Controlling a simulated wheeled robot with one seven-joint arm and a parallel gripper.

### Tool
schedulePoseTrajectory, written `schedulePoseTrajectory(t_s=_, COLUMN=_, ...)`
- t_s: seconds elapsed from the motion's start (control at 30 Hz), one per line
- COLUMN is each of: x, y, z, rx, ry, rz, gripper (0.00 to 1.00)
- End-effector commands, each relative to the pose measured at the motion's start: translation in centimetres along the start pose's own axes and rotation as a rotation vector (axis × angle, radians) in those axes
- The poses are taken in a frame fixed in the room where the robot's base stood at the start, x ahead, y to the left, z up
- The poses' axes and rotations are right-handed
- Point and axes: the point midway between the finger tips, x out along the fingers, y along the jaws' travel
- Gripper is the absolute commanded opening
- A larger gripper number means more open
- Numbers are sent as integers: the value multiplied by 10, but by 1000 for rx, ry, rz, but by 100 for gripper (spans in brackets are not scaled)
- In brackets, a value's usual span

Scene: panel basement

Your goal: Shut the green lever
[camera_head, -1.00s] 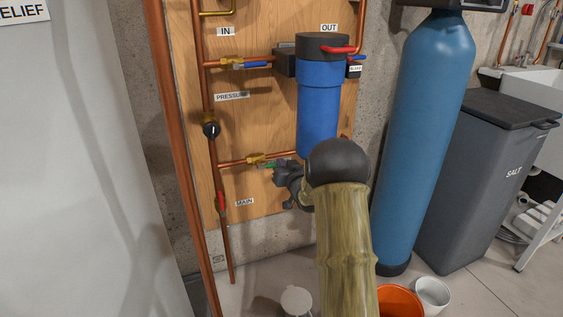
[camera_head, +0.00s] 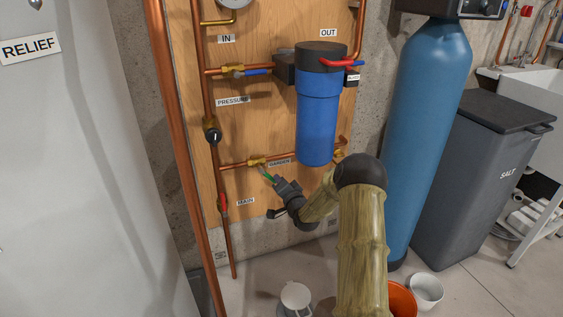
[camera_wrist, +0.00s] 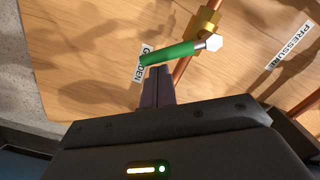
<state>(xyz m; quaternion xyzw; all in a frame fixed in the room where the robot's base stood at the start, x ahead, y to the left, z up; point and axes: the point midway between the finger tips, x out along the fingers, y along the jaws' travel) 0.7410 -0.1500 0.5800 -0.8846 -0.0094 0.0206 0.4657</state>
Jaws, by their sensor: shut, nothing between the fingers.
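The green lever (camera_head: 267,174) sits on a brass valve (camera_head: 257,162) on the lower horizontal copper pipe, by the GARDEN label (camera_head: 279,162). It slants down and right, at an angle to the pipe. In the wrist view the green lever (camera_wrist: 170,54) runs left from the valve's pale nut, across the GARDEN label. My gripper (camera_head: 275,180) is shut and empty, its tips at the lever's free end. In the wrist view the closed fingers (camera_wrist: 158,85) end right at the lever's edge, seemingly touching it; the exact contact is hard to tell.
A blue filter housing (camera_head: 317,115) hangs above and right of my gripper. A red MAIN lever (camera_head: 224,203) is on the left pipe. A blue tank (camera_head: 430,130) stands right. A white container (camera_head: 296,297) and an orange bucket (camera_head: 402,300) are on the floor.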

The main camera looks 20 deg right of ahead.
Motion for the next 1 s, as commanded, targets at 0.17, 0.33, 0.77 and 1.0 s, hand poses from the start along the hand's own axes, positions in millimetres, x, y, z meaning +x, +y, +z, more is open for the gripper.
schedulePoseTrajectory(t_s=0.17, x=0, y=2, z=12, rx=173, ry=-3, rz=-7, gripper=0)
schedulePoseTrajectory(t_s=0.33, x=1, y=3, z=24, rx=332, ry=-3, rz=-15, gripper=0)
schedulePoseTrajectory(t_s=0.77, x=2, y=0, z=42, rx=607, ry=-3, rz=-30, gripper=0)
schedulePoseTrajectory(t_s=1.0, x=2, y=0, z=46, rx=650, ry=-4, rz=-33, gripper=0)
